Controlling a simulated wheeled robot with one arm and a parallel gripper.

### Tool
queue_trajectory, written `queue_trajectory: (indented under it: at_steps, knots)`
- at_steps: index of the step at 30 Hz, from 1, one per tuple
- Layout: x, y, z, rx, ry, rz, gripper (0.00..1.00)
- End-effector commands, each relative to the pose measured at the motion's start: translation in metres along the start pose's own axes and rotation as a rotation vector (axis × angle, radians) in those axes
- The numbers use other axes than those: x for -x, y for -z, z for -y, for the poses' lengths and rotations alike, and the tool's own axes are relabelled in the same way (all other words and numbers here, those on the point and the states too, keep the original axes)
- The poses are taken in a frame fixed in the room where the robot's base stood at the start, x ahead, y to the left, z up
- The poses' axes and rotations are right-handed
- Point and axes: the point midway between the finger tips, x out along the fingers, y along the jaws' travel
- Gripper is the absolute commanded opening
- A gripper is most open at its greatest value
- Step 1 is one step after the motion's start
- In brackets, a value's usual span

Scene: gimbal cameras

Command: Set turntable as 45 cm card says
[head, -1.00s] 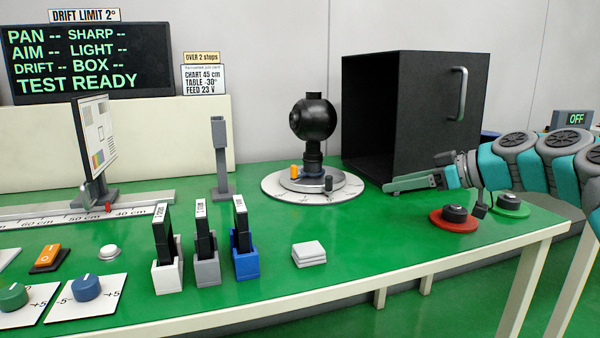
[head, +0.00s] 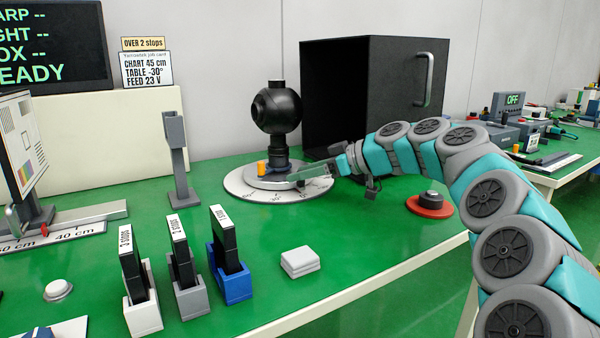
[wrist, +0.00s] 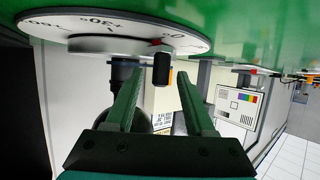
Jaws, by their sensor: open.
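The turntable (head: 236,187) is a white round disc with degree marks, bearing a black ball-shaped camera (head: 276,108) on a grey hub. An orange peg (head: 262,168) stands on the hub's left. My gripper (head: 300,178) is open at the turntable's front right. In the wrist view, which appears upside down, a black peg (wrist: 162,68) lies between and just beyond my open fingertips (wrist: 160,84); contact cannot be told. The disc (wrist: 60,25) shows there with its marks. The job card (head: 147,70) reads chart 45 cm, table -30°, feed 23 V. My gripper hides the black peg in the head view.
A black open box (head: 390,90) stands behind right.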

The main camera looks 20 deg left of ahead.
Motion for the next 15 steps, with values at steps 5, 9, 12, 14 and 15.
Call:
queue_trajectory:
  at_steps: [5, 9, 12, 14, 15]
  knots:
    - [-0.0096, 0.0000, 0.0005, 0.000, 0.001, 0.000, 0.55]
    - [-0.0095, -0.0002, 0.0004, 0.000, 0.001, 0.000, 0.55]
    - [-0.0094, -0.0003, 0.0004, 0.000, 0.001, 0.001, 0.47]
    - [-0.0094, -0.0005, 0.0003, 0.000, 0.001, 0.001, 0.40]
    - [-0.0094, -0.0005, 0.0003, 0.000, 0.001, 0.001, 0.35]
